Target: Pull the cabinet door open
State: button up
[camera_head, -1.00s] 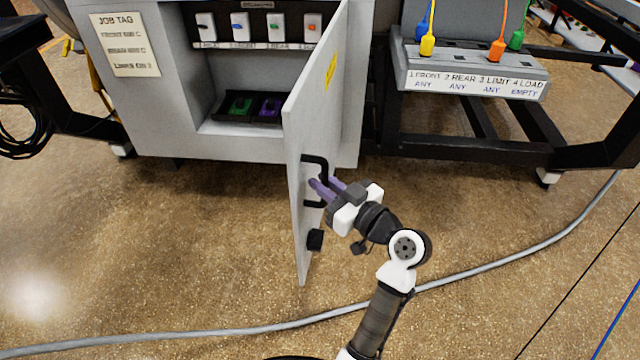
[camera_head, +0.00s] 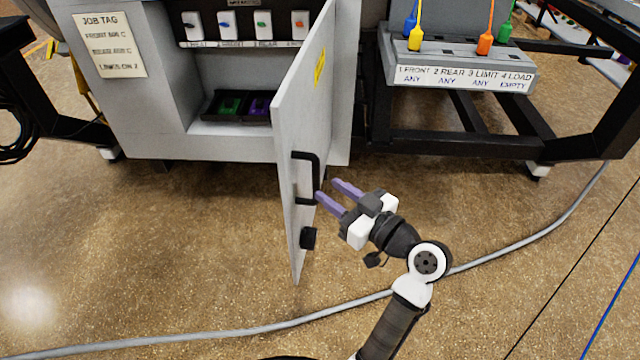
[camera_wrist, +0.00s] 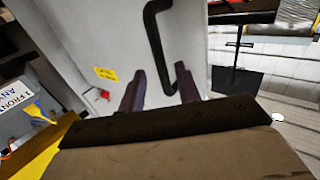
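The grey cabinet door (camera_head: 300,120) stands swung open, out from the front of the cabinet (camera_head: 165,90). Its black bar handle (camera_head: 305,178) is on the door's right-hand face in the head view. My gripper (camera_head: 334,192) has purple fingers that are spread apart with nothing between them. It is just right of the handle and looks clear of it. In the wrist view the handle (camera_wrist: 158,45) shows beyond the fingertips (camera_wrist: 162,85), nearer the right finger. Whether the right fingertip touches the handle cannot be told there.
Inside the cabinet are a dark tray (camera_head: 238,106) with green and purple pieces and a row of switches (camera_head: 245,25). A grey panel with coloured plugs (camera_head: 460,68) stands on a black frame at right. A grey cable (camera_head: 330,313) crosses the floor.

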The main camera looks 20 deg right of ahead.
jog(key=v, duration=0.8)
jog(key=shift+s+b, duration=0.2)
jog(key=shift+b, duration=0.1)
jog(key=shift+d, duration=0.25)
